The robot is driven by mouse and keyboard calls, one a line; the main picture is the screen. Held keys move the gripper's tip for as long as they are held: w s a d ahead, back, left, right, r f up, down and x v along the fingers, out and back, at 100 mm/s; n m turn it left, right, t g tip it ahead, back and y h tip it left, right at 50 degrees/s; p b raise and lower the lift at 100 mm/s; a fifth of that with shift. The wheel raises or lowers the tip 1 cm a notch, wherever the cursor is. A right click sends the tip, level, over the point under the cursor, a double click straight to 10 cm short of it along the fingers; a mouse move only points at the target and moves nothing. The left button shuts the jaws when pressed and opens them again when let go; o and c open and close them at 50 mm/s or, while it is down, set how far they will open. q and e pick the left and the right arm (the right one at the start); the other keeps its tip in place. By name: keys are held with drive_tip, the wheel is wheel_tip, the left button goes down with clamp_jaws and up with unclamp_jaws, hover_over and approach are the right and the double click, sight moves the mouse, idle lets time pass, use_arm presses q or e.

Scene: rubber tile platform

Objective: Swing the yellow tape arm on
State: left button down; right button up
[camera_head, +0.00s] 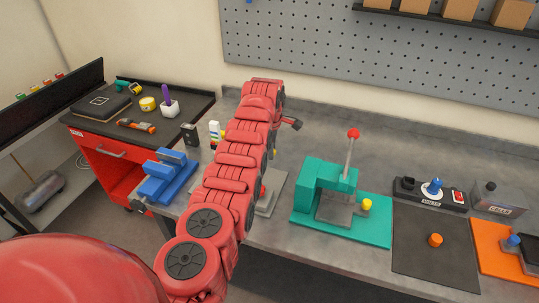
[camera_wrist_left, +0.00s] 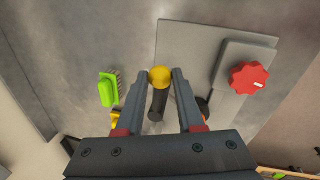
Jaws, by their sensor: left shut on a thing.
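The yellow tape arm shows in the left wrist view as a yellow round end (camera_wrist_left: 160,75) on a dark stem (camera_wrist_left: 157,104). My left gripper (camera_wrist_left: 159,80) is shut on it, with one finger on each side. The grey base plate (camera_wrist_left: 183,40) with a red knob (camera_wrist_left: 249,77) lies to the right of the fingers. In the head view my red left arm crosses the bench and hides the tape arm and most of the gripper. Part of the grey plate (camera_head: 272,198) shows beside it. My right gripper is in neither view.
A teal press (camera_head: 326,176) with a red-tipped lever stands right of my arm. A blue vise (camera_head: 167,176) stands left. A green brush (camera_wrist_left: 108,89) lies left of the fingers. A volts box (camera_head: 430,192) and dark mat (camera_head: 428,262) are farther right.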

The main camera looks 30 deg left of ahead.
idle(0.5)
use_arm(q)
drive_tip(key=c, duration=0.5)
unclamp_jaws()
drive_tip(key=shift+w, duration=0.15)
drive_tip(key=shift+c, duration=0.2)
drive_tip(key=shift+r, duration=0.1)
drive_tip(key=shift+r+b, duration=0.3)
drive_tip(key=shift+r, duration=0.05)
drive_tip(key=s+d+r+b, duration=0.1)
drive_tip(key=s+r+b, duration=0.1)
drive_tip(key=r, duration=1.4)
drive_tip(key=shift+s, duration=0.65)
